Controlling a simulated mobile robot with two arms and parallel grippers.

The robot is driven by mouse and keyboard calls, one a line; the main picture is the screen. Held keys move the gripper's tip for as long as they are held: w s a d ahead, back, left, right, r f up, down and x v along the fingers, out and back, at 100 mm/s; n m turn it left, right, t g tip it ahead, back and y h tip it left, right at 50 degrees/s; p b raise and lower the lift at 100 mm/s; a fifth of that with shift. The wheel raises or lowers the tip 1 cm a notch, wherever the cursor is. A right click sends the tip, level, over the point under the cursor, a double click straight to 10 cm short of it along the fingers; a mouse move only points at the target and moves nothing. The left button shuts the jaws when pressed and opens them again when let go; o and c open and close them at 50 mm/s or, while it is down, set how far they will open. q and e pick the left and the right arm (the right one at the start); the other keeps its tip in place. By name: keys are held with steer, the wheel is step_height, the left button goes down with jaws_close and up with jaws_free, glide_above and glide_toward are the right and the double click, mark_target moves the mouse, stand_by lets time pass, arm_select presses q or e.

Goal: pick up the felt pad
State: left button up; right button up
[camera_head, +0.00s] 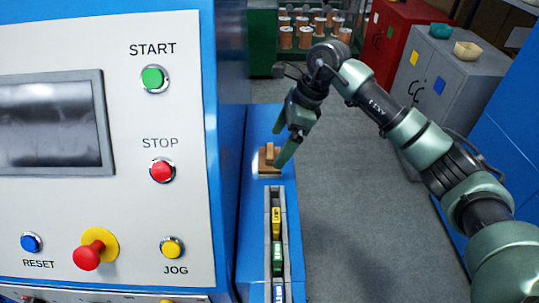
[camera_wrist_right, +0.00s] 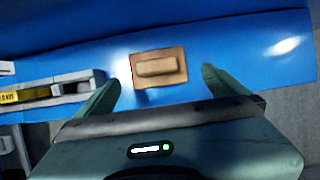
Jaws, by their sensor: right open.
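The felt pad (camera_head: 269,159) looks like a tan, roughly square base with a raised brown bar on top. It lies on the blue ledge (camera_head: 255,205) beside the machine panel. In the right wrist view the felt pad (camera_wrist_right: 158,66) lies ahead of and between the fingertips, with a gap on each side. My right gripper (camera_head: 281,141) is open and empty, close above the pad. One finger covers part of the pad's right side in the head view. My left gripper is not in view.
A narrow grey rack (camera_head: 270,240) with yellow, green and blue pieces sits on the ledge in front of the pad. The control panel (camera_head: 110,150) stands to the left. Open grey floor (camera_head: 350,220) lies to the right. Cabinets with bowls stand farther back.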

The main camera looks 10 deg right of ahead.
mark_target(273, 150)
steer(key=a+f+p, duration=0.2)
steer(key=f, duration=0.1)
steer(key=shift+a+p, duration=0.1)
steer(key=shift+p, duration=0.2)
steer(key=shift+x, duration=1.05)
steer(key=shift+w, duration=0.1)
steer(key=c, duration=1.3)
steer(key=shift+c, duration=0.2)
steer(key=shift+r, duration=0.5)
arm_select(q)
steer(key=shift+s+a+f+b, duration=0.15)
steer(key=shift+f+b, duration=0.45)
steer(key=shift+b, duration=0.75)
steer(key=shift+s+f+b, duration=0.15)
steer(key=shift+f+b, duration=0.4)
steer(key=shift+b, duration=0.75)
arm_select(e)
step_height(273, 150, up, 19)
